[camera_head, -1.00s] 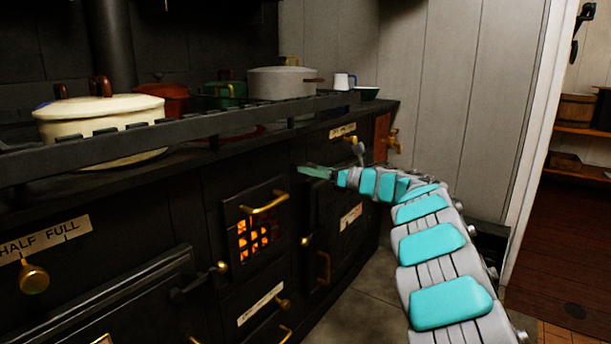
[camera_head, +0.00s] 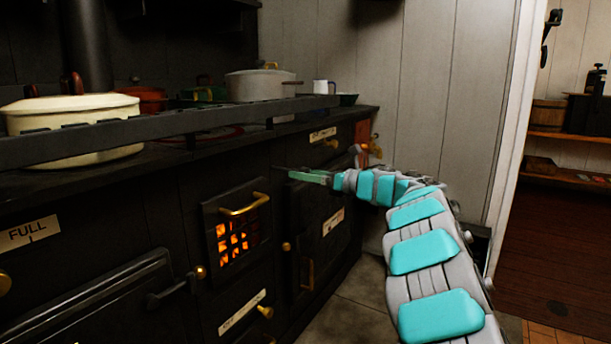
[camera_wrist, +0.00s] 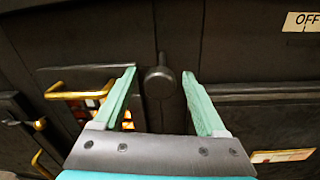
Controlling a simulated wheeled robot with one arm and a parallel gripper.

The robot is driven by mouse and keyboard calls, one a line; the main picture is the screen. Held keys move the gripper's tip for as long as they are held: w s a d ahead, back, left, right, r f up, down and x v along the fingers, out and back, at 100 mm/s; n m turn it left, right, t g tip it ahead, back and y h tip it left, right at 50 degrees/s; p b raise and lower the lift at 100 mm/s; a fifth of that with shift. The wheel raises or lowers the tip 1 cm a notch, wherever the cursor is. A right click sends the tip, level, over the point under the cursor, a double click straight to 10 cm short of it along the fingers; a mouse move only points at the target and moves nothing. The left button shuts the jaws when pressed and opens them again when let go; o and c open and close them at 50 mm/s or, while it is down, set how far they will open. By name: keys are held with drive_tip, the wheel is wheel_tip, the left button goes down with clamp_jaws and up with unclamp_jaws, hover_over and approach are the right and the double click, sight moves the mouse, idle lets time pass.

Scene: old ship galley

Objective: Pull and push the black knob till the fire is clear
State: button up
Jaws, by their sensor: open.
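The black knob (camera_wrist: 160,80) is a round dark knob on a short stem on the stove front. It shows in the wrist view between the two green fingers of my gripper (camera_wrist: 162,95). The fingers are open, one to each side, and I see a gap between each finger and the knob. In the head view my gripper (camera_head: 308,176) is at the stove front, right of the fire grate, and the knob cannot be made out there. The fire (camera_head: 232,242) glows orange behind the bars of the grate door, which has a brass handle (camera_head: 245,205).
A rail (camera_head: 180,124) runs along the stove top above my gripper. A cream pot (camera_head: 75,125) and a grey pot (camera_head: 258,86) stand on the stove. A brass tap (camera_head: 375,148) is at the stove's right end. The floor (camera_head: 350,305) in front is partly clear.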

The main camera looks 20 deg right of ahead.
drive_tip(key=shift+s+d, duration=0.1)
drive_tip(key=v, duration=0.7)
drive_tip(key=shift+s+d, duration=0.2)
